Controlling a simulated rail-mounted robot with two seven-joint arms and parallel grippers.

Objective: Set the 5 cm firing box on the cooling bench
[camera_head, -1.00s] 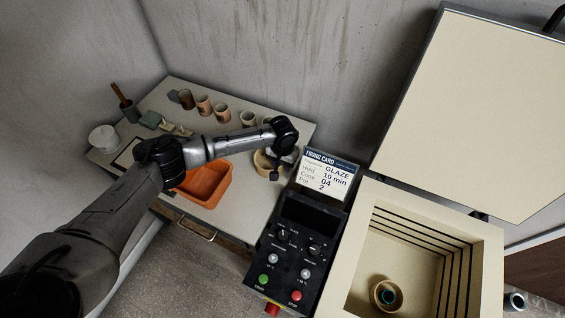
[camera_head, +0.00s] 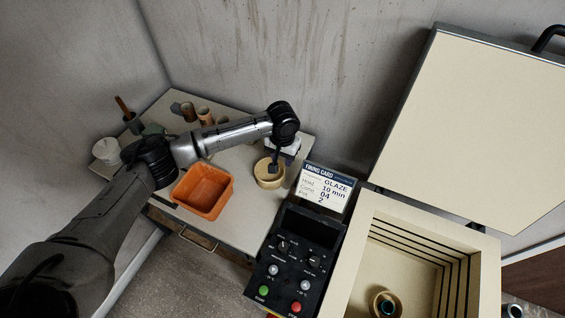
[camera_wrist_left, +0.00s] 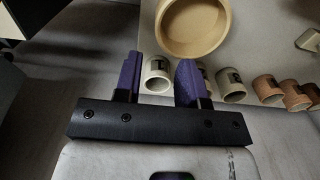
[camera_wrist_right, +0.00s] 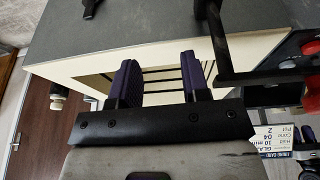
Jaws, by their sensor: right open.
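A round, tan, open-topped firing box (camera_head: 268,179) sits on the pale bench (camera_head: 232,215), near its right end. It shows as a tan ring at the top of the left wrist view (camera_wrist_left: 193,27). My left gripper (camera_wrist_left: 160,68) is open, with its purple fingers apart and nothing held between them. In the head view it is just above the back of that box; whether it touches is unclear. A second round box (camera_head: 384,300), with a teal pot inside, stands in the open kiln (camera_head: 478,262). My right gripper (camera_wrist_right: 158,65) is open and empty near pale kiln panels.
An orange bin (camera_head: 203,190) stands left of the firing box. Several cups line the back of the bench. The firing card (camera_head: 327,187) and control panel (camera_head: 295,262) stand between bench and kiln. The raised kiln lid (camera_head: 475,120) fills the upper right.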

